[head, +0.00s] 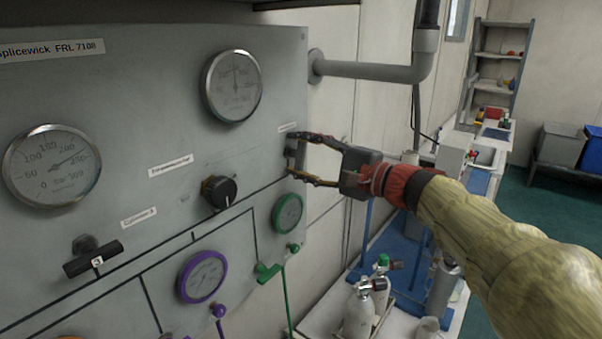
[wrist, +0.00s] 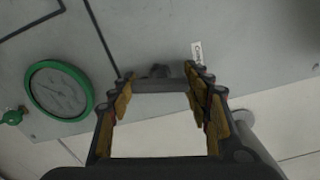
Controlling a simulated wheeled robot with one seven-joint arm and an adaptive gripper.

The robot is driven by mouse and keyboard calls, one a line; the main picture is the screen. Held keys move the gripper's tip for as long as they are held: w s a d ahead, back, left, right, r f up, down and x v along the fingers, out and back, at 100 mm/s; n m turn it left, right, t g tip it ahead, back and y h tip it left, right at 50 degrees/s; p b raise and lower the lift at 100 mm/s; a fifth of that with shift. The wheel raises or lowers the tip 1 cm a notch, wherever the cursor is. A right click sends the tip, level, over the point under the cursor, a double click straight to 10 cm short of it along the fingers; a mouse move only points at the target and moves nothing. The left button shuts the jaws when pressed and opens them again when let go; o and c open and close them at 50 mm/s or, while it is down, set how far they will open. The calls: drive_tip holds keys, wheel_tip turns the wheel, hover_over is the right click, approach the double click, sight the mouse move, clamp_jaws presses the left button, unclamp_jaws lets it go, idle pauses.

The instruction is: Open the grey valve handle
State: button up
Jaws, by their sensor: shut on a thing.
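The grey valve handle (head: 291,153) is at the right edge of the panel, partly hidden by my fingers. In the wrist view, the handle (wrist: 160,86) is a grey bar lying crosswise between my fingertips, with a dark stem behind it at the panel. My gripper (head: 294,155) reaches in from the right, one finger above the handle and one below. In the wrist view, my gripper (wrist: 160,84) has a finger at each end of the bar, shut on it.
The grey panel (head: 130,100) carries two large gauges (head: 232,87), a black knob (head: 219,191), a black handle (head: 93,259), a purple gauge (head: 202,277) and a green gauge (head: 288,213). A green handle (head: 267,272) sits lower. A grey pipe (head: 365,71) runs above my gripper. Cylinders (head: 358,312) stand below.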

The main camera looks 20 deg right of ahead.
drive_tip(key=shift+n+b, duration=0.5)
drive_tip(key=shift+b, duration=0.15)
drive_tip(key=o, duration=1.2)
drive_tip(key=shift+c, duration=0.2)
drive_tip(key=v, duration=1.2)
